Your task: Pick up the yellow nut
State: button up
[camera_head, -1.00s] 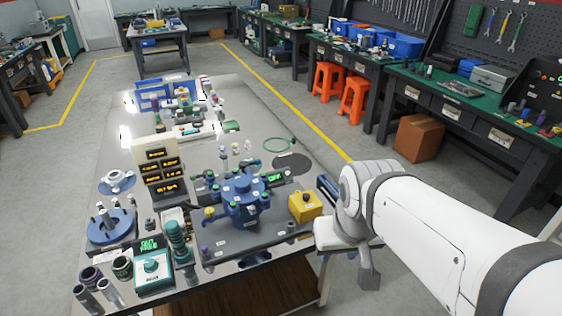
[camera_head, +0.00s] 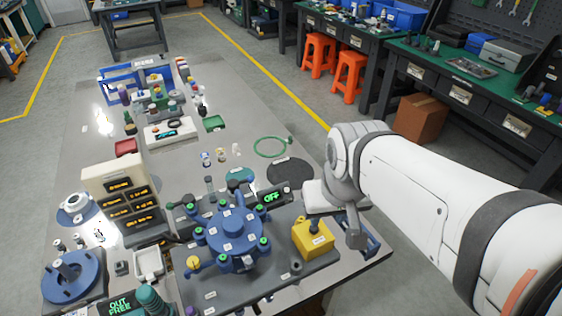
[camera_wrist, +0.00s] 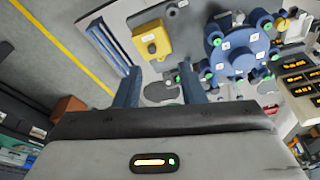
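The yellow nut (camera_head: 193,263) appears as a small yellow piece at the lower left of the blue round fixture (camera_head: 233,235) in the head view. Several green-topped nuts (camera_head: 263,242) sit around the same fixture. In the head view my gripper (camera_head: 355,232) hangs at the right edge of the table, beyond the yellow box and well to the right of the nut.
A yellow box (camera_head: 314,238) with a button stands between my gripper and the fixture. A display panel (camera_head: 125,195) and a blue flange (camera_head: 72,277) stand at the left. A green ring (camera_head: 271,147) and dark disc (camera_head: 290,172) lie behind. Some tabletop (camera_head: 230,115) is clear.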

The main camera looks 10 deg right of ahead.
jog(key=shift+o, duration=0.5)
jog(key=shift+s, duration=0.15)
jog(key=shift+o, duration=0.5)
jog(key=shift+w+d+f, duration=0.1)
jog(key=shift+w, duration=0.15)
jog(key=n+g+b, duration=0.3)
jog(key=b, duration=0.6)
send_over(302, 220)
notch_tip(302, 220, down, 20)
jog(key=f, duration=0.5)
jog(key=s+f, duration=0.1)
jog(key=f, duration=0.1)
jog(key=shift+f+p, duration=0.3)
jog(key=shift+c, duration=0.3)
grip_shut()
jog(key=shift+r, duration=0.1)
